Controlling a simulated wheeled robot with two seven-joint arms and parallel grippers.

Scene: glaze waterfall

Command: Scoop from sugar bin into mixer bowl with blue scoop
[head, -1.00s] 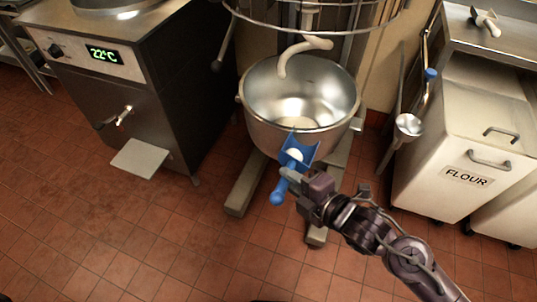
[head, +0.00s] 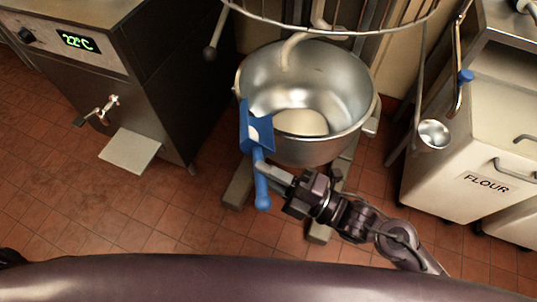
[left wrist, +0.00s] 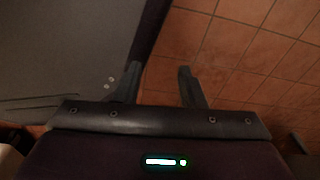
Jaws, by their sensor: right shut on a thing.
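The blue scoop (head: 257,133) is at the left front rim of the steel mixer bowl (head: 350,98), overlapping the rim in the head view. It is tilted, its open side turned toward the bowl, with a small white patch inside it. My right gripper (head: 280,180) is shut on the scoop's handle, outside the bowl. Pale material (head: 300,122) lies in the bowl's bottom. My left gripper (left wrist: 158,86) shows in the left wrist view, fingers apart and empty, above the floor. No bin labelled sugar is in view.
The mixer hook (head: 290,48) and wire guard (head: 330,32) are above the bowl. A dark machine (head: 150,70) with a 22°C display and low shelf (head: 130,151) stands left. The flour bin (head: 450,170) is right, near a hanging ladle (head: 434,134). Floor in front is open.

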